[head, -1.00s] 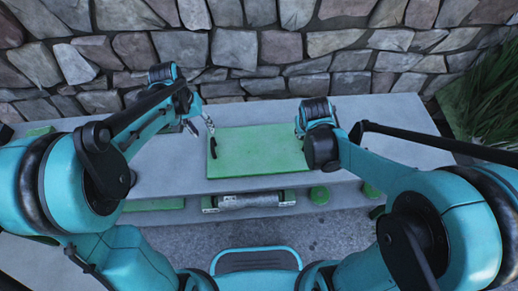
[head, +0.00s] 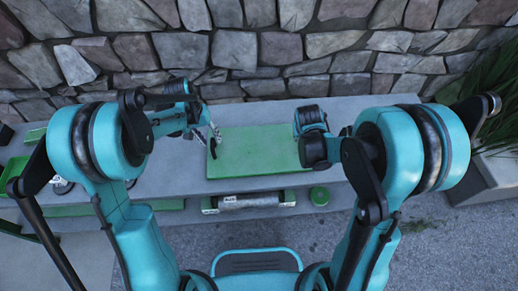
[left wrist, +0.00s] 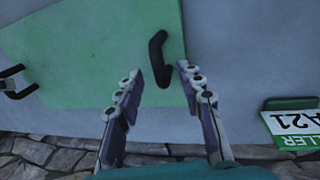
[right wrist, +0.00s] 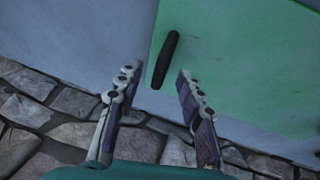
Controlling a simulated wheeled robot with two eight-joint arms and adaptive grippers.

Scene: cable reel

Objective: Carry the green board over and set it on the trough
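The flat green board (head: 258,152) lies on the grey bench, with a black handle (head: 214,148) at its left end. My left gripper (head: 208,134) is open beside that handle. In the left wrist view the left handle (left wrist: 158,58) lies just beyond the open fingers (left wrist: 160,95), not gripped. My right gripper is at the board's right end, its fingers mostly hidden in the head view. In the right wrist view it is open (right wrist: 155,95), with the right handle (right wrist: 166,60) just beyond its fingertips. I cannot make out which thing is the trough.
A grey roller with green ends (head: 250,201) sits in front of the board, with a round green piece (head: 320,196) to its right. Green parts (head: 150,205) lie at left. A stone wall (head: 290,45) stands behind the bench. A planter (head: 490,175) is at right.

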